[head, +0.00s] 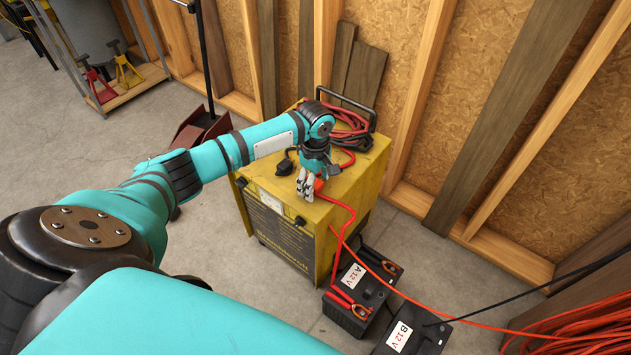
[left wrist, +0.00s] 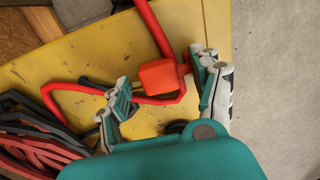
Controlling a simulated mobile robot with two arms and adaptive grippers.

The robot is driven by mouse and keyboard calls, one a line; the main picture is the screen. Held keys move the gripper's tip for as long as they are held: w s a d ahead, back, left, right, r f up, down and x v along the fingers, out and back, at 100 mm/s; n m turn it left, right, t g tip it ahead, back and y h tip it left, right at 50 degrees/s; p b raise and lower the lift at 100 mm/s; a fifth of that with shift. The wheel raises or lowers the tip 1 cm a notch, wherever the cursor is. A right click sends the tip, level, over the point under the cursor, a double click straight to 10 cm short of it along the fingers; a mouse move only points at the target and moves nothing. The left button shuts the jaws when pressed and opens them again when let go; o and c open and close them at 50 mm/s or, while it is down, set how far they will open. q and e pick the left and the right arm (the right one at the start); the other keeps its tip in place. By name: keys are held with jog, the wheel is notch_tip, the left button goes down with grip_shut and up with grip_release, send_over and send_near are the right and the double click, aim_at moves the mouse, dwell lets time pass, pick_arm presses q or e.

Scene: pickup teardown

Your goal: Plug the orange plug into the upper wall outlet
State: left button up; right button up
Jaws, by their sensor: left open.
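The orange plug (head: 319,184) lies on top of the yellow charger box (head: 352,187), with its red-orange cord running off it. My left gripper (head: 305,190) points down over the box top beside the plug. In the left wrist view the orange plug (left wrist: 164,76) sits between the two spread fingers of my left gripper (left wrist: 161,76), closer to the right finger. The gripper is open, and I cannot tell whether that finger touches the plug. The upper wall outlet does not show in either view. My right gripper is not in view.
A black plug (head: 284,166) lies on the box, and coiled cables (head: 350,133) lie at its back. Two batteries, A (head: 362,290) and B (head: 412,335), stand on the floor in front. Wall studs (head: 416,100) rise behind. An orange cord crosses the floor at right.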

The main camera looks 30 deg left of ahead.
pick_arm(q)
notch_tip(320, 180, up, 11)
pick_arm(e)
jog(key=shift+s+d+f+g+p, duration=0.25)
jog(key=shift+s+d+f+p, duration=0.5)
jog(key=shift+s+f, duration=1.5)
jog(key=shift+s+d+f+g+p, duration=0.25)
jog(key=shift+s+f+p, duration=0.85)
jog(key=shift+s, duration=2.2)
pick_arm(q)
notch_tip(320, 180, up, 6)
jog(key=p, duration=0.4)
send_over(316, 183)
jog(key=r+p, duration=0.2)
jog(key=p, duration=0.1)
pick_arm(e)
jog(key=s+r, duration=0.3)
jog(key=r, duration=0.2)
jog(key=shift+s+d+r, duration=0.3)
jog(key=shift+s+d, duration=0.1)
pick_arm(q)
jog(key=shift+f, duration=0.1)
